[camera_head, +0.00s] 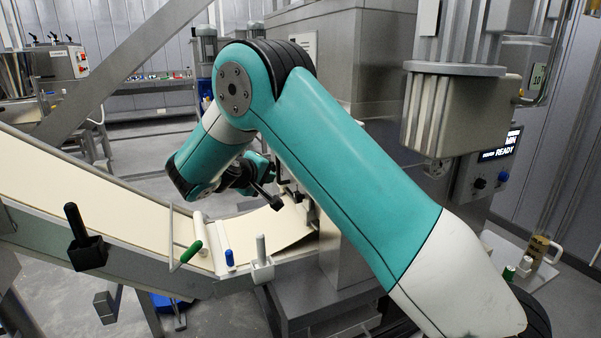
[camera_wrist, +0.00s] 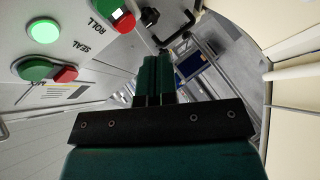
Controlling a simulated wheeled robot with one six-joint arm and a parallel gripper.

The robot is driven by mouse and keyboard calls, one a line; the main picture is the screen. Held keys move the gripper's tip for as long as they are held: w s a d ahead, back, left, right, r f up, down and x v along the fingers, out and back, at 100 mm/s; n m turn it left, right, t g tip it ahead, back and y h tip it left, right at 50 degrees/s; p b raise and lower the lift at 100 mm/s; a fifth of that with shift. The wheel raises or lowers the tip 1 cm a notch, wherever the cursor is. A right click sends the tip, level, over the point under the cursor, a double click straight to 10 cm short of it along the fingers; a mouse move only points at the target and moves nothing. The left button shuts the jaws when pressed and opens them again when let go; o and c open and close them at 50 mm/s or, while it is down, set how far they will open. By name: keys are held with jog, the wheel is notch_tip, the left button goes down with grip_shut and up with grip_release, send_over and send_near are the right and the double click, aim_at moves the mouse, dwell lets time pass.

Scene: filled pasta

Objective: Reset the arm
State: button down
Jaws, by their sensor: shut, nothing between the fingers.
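My arm (camera_head: 345,165) reaches across the middle of the head view, bent at a high elbow with its wrist down to the left. My gripper (camera_wrist: 156,62) shows in the wrist view as two dark green fingers side by side, shut and empty. In the head view the gripper is small and dark, partly hidden among wrist parts, above the lower end of the pale dough sheet (camera_head: 100,177). Whether it touches anything there cannot be told.
A panel with a lit green button (camera_wrist: 43,31) and SEAL and ROLL labels is close left in the wrist view. The sloping conveyor holds a black-handled block (camera_head: 86,240), a green handle (camera_head: 191,251) and a white-handled block (camera_head: 262,262). A machine head (camera_head: 455,118) stands right of my arm.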

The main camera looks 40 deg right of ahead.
dwell(0.3)
jog(key=s+a+r+n+g+y, duration=0.1)
jog(key=s+a+r+n+y, duration=0.2)
jog(key=s+a+y, duration=1.1)
jog(key=s+a+r+n+g+y, duration=0.1)
jog(key=s+a, duration=0.4)
jog(key=s, duration=0.6)
jog(key=s+a+r+n+g+y, duration=0.1)
jog(key=s+a, duration=0.4)
jog(key=s, duration=0.6)
jog(key=shift+s+a+n+g, duration=0.15)
jog(key=shift+s+n+g, duration=0.3)
jog(key=shift+g, duration=0.65)
jog(key=shift+w+r, duration=0.1)
